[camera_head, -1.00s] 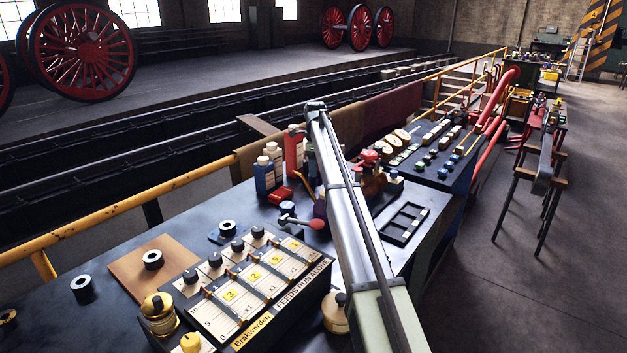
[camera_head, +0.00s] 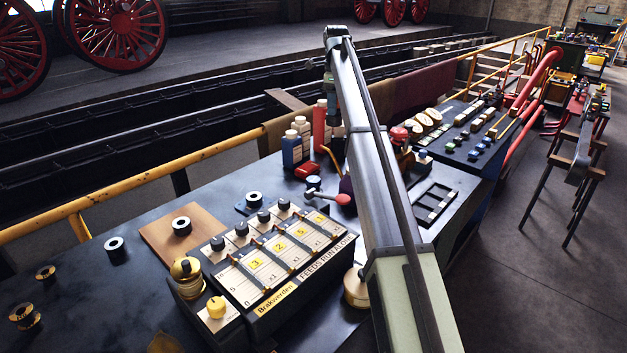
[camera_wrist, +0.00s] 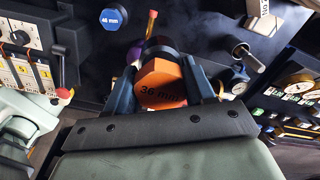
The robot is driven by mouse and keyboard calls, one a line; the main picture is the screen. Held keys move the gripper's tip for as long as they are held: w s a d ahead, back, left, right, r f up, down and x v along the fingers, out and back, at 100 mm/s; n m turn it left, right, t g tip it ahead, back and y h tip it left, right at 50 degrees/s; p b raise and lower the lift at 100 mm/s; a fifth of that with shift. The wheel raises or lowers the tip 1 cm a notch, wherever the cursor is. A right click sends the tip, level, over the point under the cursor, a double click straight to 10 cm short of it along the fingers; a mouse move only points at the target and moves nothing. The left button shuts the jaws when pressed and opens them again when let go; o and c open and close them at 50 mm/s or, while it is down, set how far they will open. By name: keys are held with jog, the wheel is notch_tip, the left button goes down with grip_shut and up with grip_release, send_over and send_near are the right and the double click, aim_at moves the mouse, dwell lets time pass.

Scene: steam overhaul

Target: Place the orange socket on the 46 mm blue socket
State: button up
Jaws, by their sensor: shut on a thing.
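My gripper (camera_wrist: 160,78) is shut on the orange socket (camera_wrist: 163,82), a hexagonal piece marked "36 mm" that faces the wrist camera. The dark far end of the socket is partly hidden behind its orange face. The 46 mm blue socket (camera_wrist: 113,18) lies beyond the gripper, up and to the left in the wrist view, with its blue hexagonal face bare. It is apart from the orange socket. In the head view a small blue-topped piece (camera_head: 313,182) beside a red-knobbed lever looks like it. The held socket cannot be made out in the head view.
A control box (camera_head: 280,255) with dials stands in front on the bench. Blue and white bottles (camera_head: 291,150) and a red bottle (camera_head: 320,125) stand behind. A black slotted tray (camera_head: 433,200) lies to the right. Gauges (camera_wrist: 300,85) show at right in the wrist view.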

jog(key=s+a, duration=0.7)
jog(key=s, duration=0.2)
send_over(313, 179)
jog(key=shift+n, duration=0.3)
jog(key=shift+w+f, duration=0.1)
jog(key=shift+f, duration=7.45)
jog(key=shift+f, duration=0.1)
jog(key=o, duration=1.4)
notch_tip(313, 179, up, 12)
